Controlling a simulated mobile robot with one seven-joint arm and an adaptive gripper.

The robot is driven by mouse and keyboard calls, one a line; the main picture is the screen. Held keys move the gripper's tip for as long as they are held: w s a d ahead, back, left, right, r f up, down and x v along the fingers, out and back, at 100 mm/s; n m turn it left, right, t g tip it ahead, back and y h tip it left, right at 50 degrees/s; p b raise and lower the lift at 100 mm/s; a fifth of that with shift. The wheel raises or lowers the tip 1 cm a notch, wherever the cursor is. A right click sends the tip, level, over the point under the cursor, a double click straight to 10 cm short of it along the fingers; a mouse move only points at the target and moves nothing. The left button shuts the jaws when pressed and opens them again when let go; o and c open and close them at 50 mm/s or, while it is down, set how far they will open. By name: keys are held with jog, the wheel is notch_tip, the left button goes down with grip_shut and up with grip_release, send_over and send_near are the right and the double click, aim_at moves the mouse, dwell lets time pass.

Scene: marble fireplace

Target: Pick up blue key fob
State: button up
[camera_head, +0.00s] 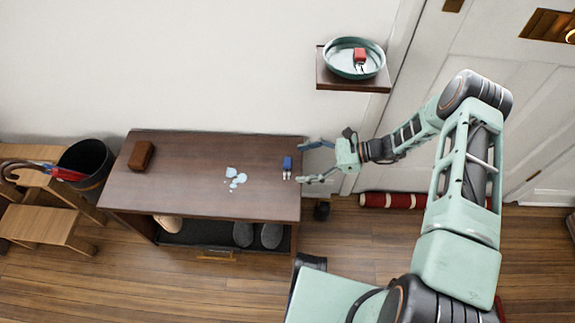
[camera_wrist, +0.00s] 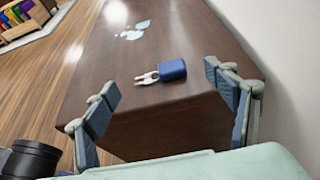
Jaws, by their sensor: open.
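A blue key fob (camera_head: 287,162) with light metal keys lies near the right end of a dark brown bench top (camera_head: 190,195). In the wrist view the blue key fob (camera_wrist: 172,69) lies on the bench top close to its end edge, its keys pointing left. My gripper (camera_head: 306,162) is open and empty at the right end of the bench, just to the right of the fob. In the wrist view the fingers of my gripper (camera_wrist: 165,105) stand apart, with the fob beyond and between them. Nothing hides the fob.
Pale blue pieces (camera_head: 234,178) lie mid-bench, and a brown box-like item (camera_head: 141,155) at its left end. A wall shelf (camera_head: 335,82) holds a teal bowl (camera_head: 333,66) with a red fob (camera_head: 360,55). Shoes (camera_head: 271,236) stand underneath. The wall runs close behind the bench.

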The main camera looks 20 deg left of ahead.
aim_at(286, 166)
jog(key=x, duration=0.4)
jog(key=shift+s+d+f, duration=0.1)
jog(key=shift+s, duration=0.1)
jog(key=shift+c, duration=0.4)
jog(key=c, duration=1.1)
